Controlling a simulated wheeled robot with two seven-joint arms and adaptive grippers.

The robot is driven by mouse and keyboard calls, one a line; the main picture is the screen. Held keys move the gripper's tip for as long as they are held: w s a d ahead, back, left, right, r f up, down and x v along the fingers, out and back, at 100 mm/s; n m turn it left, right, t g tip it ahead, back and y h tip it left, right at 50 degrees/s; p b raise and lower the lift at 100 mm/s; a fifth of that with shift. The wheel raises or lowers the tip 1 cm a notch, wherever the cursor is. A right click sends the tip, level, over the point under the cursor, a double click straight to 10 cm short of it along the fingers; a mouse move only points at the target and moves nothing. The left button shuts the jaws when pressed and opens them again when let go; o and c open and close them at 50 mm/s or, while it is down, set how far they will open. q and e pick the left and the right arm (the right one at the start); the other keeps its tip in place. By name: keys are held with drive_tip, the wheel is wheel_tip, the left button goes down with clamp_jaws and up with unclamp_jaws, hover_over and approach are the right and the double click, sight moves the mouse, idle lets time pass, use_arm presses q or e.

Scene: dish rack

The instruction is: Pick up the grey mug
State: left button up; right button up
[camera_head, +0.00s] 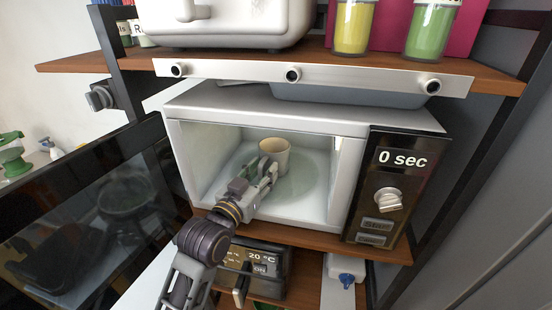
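A pale, cream-grey mug (276,155) stands upright on the round glass plate (299,190) inside the open microwave. My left gripper (267,171) reaches into the microwave from the front left. Its fingertips are at the left and front side of the mug and cover part of its lower left wall. I cannot tell whether the fingers touch the mug or are closed on it. No mug handle can be made out. My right gripper is not in view.
The microwave (290,110) stands on a wooden shelf, its dark door (80,220) swung open to the left. A control panel (392,185) reading "0 sec" is on its right. A shelf with jars (353,25) is above. Free room is right of the mug.

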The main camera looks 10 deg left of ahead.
use_arm(q)
drive_tip(key=shift+s+r, duration=0.15)
drive_tip(key=shift+s, duration=0.15)
drive_tip(key=shift+w, duration=0.2)
drive_tip(key=c, duration=0.4)
drive_tip(key=shift+s, duration=0.1)
clamp_jaws()
